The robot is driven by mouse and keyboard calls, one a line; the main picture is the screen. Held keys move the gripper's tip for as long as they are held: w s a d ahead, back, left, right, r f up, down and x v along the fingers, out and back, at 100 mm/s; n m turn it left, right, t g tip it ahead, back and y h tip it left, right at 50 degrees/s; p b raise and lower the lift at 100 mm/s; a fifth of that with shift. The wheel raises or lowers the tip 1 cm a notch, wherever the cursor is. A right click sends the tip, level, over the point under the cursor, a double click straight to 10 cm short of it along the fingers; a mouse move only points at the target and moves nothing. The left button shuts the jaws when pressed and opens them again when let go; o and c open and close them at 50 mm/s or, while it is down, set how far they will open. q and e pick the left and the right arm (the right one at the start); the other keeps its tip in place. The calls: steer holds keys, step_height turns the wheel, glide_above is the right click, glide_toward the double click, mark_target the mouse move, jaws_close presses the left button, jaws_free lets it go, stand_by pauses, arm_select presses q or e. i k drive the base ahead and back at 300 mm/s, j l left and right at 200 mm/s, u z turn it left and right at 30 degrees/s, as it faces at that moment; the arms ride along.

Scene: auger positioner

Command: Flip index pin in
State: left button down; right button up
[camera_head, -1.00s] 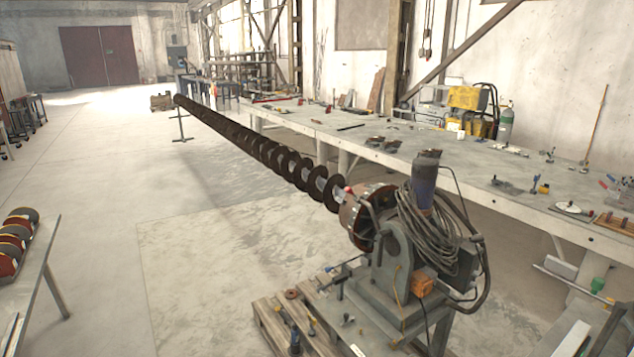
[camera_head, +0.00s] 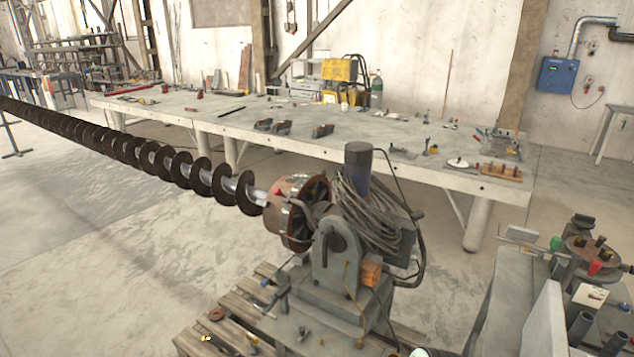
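The auger positioner (camera_head: 330,285) stands on a wooden pallet in the middle of the head view. Its round rusty chuck plate (camera_head: 297,212) faces left and carries the long dark auger (camera_head: 160,160), which runs off to the left. A small red part (camera_head: 279,190) shows at the plate's rim. A short handle-like part (camera_head: 283,276) sticks out at the front of the positioner. I cannot make out the index pin for certain at this size. Neither of my grippers is in view.
A long grey workbench (camera_head: 290,130) with tools and a yellow welding unit (camera_head: 338,70) runs behind the positioner. A cluttered work table (camera_head: 497,295) stands at the right front. The pallet (camera_head: 208,342) juts out low at the positioner's base. Open concrete floor lies at the left.

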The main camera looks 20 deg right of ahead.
mark_target(276, 192)
steer(key=i+j+z, duration=0.15)
steer(key=z, duration=0.25)
steer(key=i+j+z, duration=0.25)
steer(key=z, duration=0.2)
steer(key=i+j+z, duration=0.1)
steer(key=j+z, duration=0.15)
steer(key=z, duration=0.15)
steer(key=i+j+z, duration=0.15)
steer(key=j+z, duration=0.2)
steer(key=i+j+z, duration=0.15)
steer(key=j+z, duration=0.15)
steer(key=i+j+z, duration=0.1)
steer(key=j+z, duration=0.25)
